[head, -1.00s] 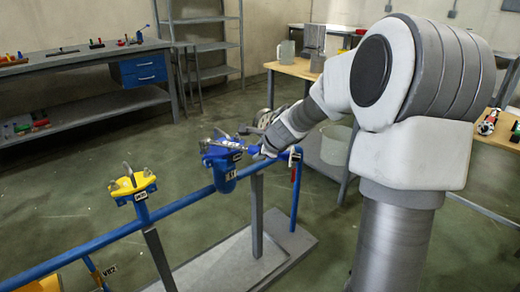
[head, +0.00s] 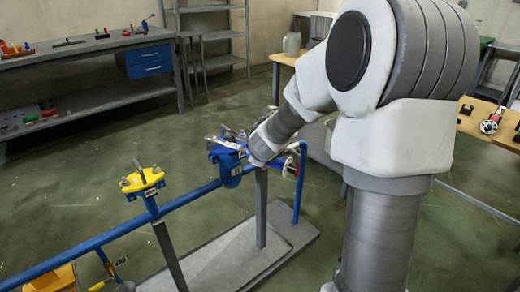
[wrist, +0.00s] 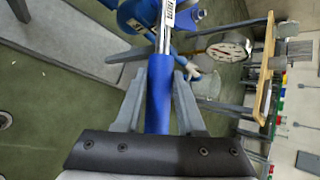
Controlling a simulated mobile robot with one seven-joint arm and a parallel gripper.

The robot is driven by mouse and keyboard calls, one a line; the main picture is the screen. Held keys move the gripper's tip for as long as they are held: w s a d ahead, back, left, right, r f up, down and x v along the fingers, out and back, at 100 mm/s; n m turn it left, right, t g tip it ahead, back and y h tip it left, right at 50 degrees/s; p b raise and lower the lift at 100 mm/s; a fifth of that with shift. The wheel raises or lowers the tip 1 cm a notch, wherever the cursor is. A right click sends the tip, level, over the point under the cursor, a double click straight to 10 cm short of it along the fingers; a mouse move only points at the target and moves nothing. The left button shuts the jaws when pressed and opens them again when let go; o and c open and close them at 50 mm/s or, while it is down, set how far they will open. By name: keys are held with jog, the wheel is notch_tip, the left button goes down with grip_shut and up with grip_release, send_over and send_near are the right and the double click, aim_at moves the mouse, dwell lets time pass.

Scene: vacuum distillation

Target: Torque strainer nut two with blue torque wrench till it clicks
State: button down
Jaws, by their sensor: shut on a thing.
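The blue strainer (head: 230,172) sits on the blue pipe, with bolt hardware on top. It shows in part at the top of the wrist view (wrist: 133,22). My gripper (wrist: 158,98) is shut on the blue handle of the torque wrench (wrist: 159,82). The wrench's metal shaft (wrist: 167,28) runs away from me toward the strainer. The wrench head and nut two are outside the wrist view or too small to make out. In the head view my gripper is beside the strainer, and my wrist hides most of the wrench.
A yellow fitting (head: 142,180) stands left along the blue pipe (head: 95,245). A round gauge (wrist: 230,47) is right of the wrench in the wrist view. A workbench (head: 75,58) stands at back left. Open floor lies between bench and pipe.

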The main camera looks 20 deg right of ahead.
jog(key=shift+s+a+r+m+h+p, duration=0.15)
jog(key=shift+s+a+m+h+p, duration=0.4)
jog(key=shift+a+m+p, duration=0.2)
jog(key=shift+a, duration=0.15)
jog(key=shift+w, duration=0.1)
jog(key=shift+w+d+n+b, duration=0.1)
jog(key=shift+d+n+b, duration=0.15)
jog(key=shift+d+b, duration=0.1)
jog(key=shift+r, duration=0.1)
